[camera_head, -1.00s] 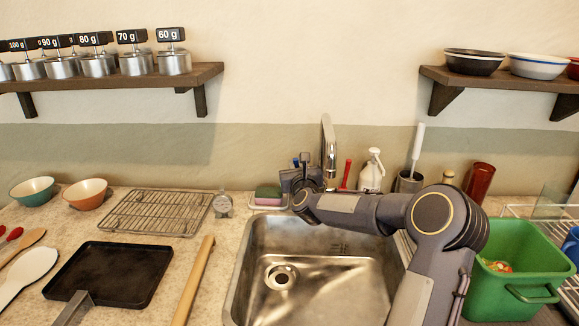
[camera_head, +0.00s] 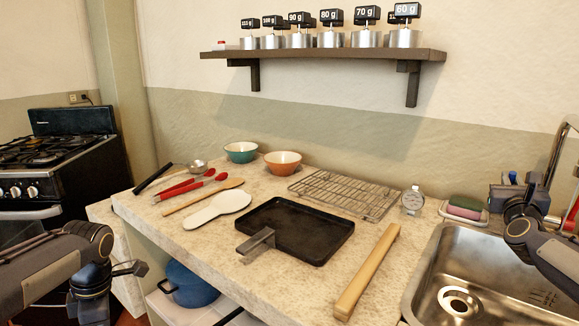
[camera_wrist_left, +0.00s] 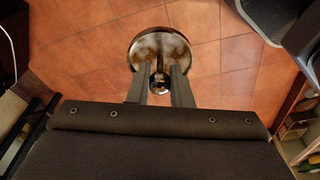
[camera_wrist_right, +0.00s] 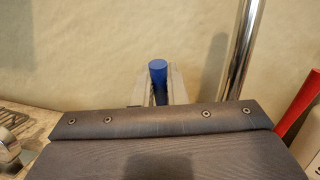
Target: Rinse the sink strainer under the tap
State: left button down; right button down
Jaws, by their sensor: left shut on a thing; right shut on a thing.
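The sink strainer (camera_wrist_left: 158,48), a round metal disc with a knob, is in the left wrist view. My left gripper (camera_wrist_left: 160,88) is shut on its knob, holding it over the tiled floor. In the head view my left arm is at lower left, and the strainer cannot be made out there. My right gripper (camera_wrist_right: 158,92) is shut on a blue cylindrical piece (camera_wrist_right: 158,72); I cannot tell whether it belongs to the tap. The chrome tap (camera_wrist_right: 235,50) rises beside it. The sink (camera_head: 437,262) is at the right in the head view, its drain (camera_head: 458,302) showing.
A sponge (camera_head: 465,206) lies behind the sink. A stove (camera_head: 55,160) stands left, and a blue pot (camera_head: 190,284) sits below the counter.

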jog(key=shift+f, duration=0.1)
jog(key=c, duration=1.5)
grip_release()
jog(key=shift+a, duration=0.1)
jog(key=shift+c, duration=0.2)
